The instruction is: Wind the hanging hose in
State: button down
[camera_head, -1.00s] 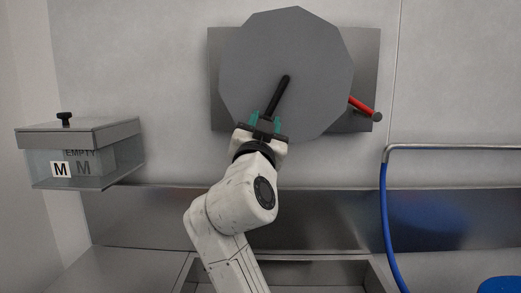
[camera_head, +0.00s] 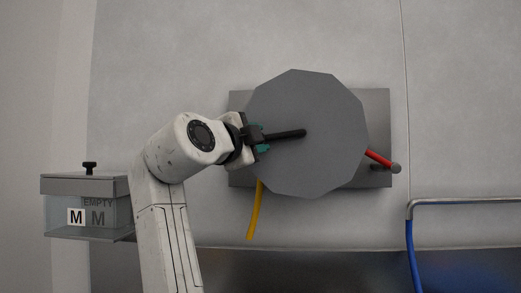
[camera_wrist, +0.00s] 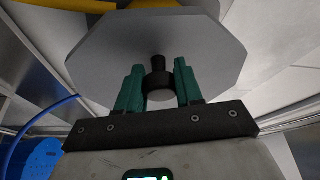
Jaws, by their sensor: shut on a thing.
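A grey many-sided reel disc (camera_head: 320,105) is mounted on a grey wall plate (camera_head: 378,110). My gripper (camera_head: 262,140) is shut on the crank's handle at that left side. In the wrist view the green fingers stand on both sides of the dark crank handle (camera_wrist: 158,84), in front of the disc (camera_wrist: 100,55). A yellow hose (camera_head: 255,210) hangs below the disc's left side; yellow also shows at the top of the wrist view (camera_wrist: 60,4).
A red lever (camera_head: 378,158) with a grey knob sticks out at the disc's lower right. A clear lidded box marked M and EMPTY (camera_head: 62,212) is at the left.

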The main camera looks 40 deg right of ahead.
aim_at(275, 109)
notch_tip(275, 109, up, 4)
jog(key=m+y+p, duration=0.1)
jog(key=m+p, duration=0.2)
jog(key=shift+a+r+m+g, duration=0.1)
jog(key=shift+m+g, duration=0.3)
jog(key=shift+s+r+m+y+p, duration=0.15)
jog(key=shift+r+m+y+p, duration=0.25)
jog(key=shift+r+m+p, duration=0.4)
jog(key=shift+s+d+r+m+y+p, duration=0.25)
jog(key=shift+d+r+m+y+p, duration=0.2)
jog(key=shift+r+m+p, duration=0.4)
jog(key=shift+s+d+r+m+y+p, duration=0.35)
jog(key=shift+r+m+p, duration=0.05)
jog(key=shift+m+p, duration=0.35)
jog(key=c, duration=0.8)
grip_release()
jog(key=b+v, duration=0.1)
jog(key=v, duration=0.9)
jog(key=shift+s+a+b, duration=0.2)
jog(key=shift+a+b, duration=0.1)
jog(key=shift+b, duration=0.1)
